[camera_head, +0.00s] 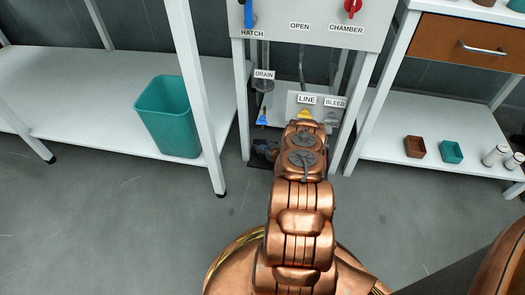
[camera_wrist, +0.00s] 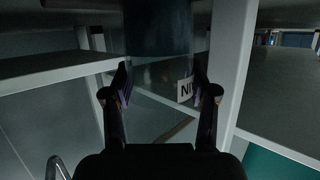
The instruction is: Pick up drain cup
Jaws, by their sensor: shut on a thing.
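The drain cup (camera_wrist: 157,75) shows in the wrist view as a clear, see-through vessel between my fingers, with a dark band above it. My gripper (camera_wrist: 163,88) is shut on it, one finger on each side. In the head view my gripper (camera_head: 262,150) is a small dark shape low in the cabinet opening, partly hidden by my arm; I cannot make out the cup there. The DRAIN label (camera_head: 264,74) is above it on the left, and part of a label (camera_wrist: 186,89) shows beside the right finger in the wrist view.
A blue valve handle (camera_head: 262,117) and a yellow one (camera_head: 305,114) are close to my gripper. White cabinet posts (camera_head: 242,110) stand on both sides. A teal bin (camera_head: 168,115) is on the left shelf.

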